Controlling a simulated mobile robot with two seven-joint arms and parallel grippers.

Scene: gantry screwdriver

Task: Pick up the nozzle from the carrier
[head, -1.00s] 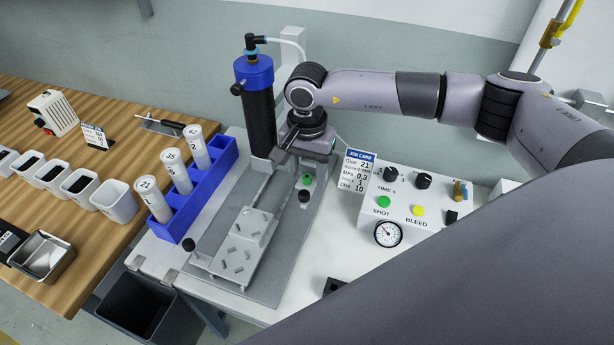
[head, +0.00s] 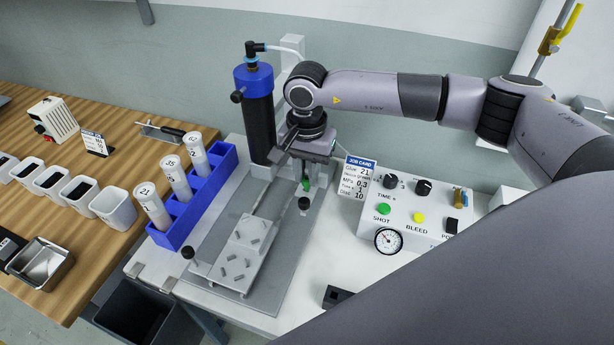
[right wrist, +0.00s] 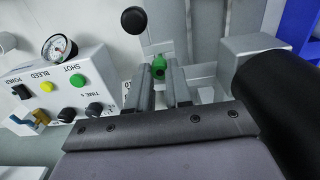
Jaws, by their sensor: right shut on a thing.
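The nozzle (head: 306,184) is a small green piece below my right gripper, near the back right of the grey fixture plate. The right wrist view shows its green round end (right wrist: 159,68) between my right gripper's two fingertips (right wrist: 160,82). The right gripper is shut on the nozzle, and its palm hides part of the nozzle in the head view. I cannot tell if the nozzle is clear of its seat. My left gripper is not in view.
A black cylinder with a blue cap (head: 255,95) stands close left of my right gripper. A black knob (head: 304,203) is just in front of the nozzle. The control box (head: 410,215) and job card (head: 359,177) are to the right. A blue rack (head: 213,190) holds tubes at left.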

